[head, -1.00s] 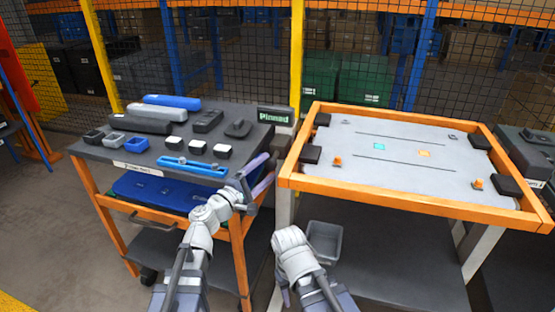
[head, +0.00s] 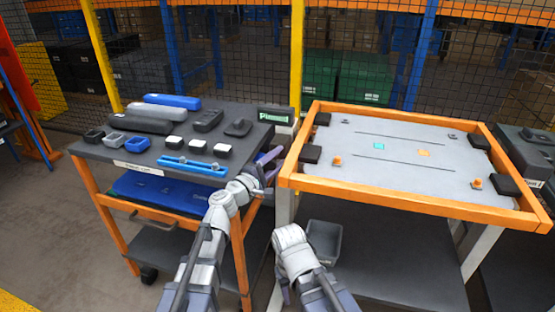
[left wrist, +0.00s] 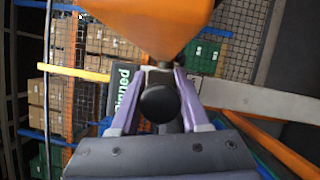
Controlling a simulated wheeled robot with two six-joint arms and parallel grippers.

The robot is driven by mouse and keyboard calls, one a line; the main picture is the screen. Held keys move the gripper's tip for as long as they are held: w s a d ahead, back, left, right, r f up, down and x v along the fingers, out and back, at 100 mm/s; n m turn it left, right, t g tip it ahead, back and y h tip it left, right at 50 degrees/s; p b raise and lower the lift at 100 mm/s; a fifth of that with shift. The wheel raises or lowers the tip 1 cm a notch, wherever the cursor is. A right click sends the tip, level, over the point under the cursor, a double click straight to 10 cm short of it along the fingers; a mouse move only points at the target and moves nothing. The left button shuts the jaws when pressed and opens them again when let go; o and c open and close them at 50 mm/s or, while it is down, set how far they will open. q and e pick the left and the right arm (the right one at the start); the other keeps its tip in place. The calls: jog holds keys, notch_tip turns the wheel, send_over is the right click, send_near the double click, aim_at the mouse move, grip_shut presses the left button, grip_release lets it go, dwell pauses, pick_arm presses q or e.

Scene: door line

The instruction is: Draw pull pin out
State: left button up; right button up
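A round black knob (left wrist: 160,103), which looks like the pull pin's end, shows in the left wrist view below an orange frame corner (left wrist: 150,25). My left gripper (left wrist: 164,84) has its two purple fingers on either side of the knob. The fingers look spread, with a narrow gap to the knob; firm contact cannot be made out. In the head view my left gripper (head: 270,166) is at the left side of the orange-framed table (head: 400,202), and the pin is hidden there. My right arm (head: 290,242) is folded low in front; its fingers barely show.
A dark cart top (head: 100,152) with blue, grey and white parts stands on the left. A sign reading "Pinned" (head: 275,116) stands at its back right corner. A grey bin (head: 324,240) sits under the framed table. The gap between cart and table is narrow.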

pick_arm(q)
grip_shut()
dwell(0.9)
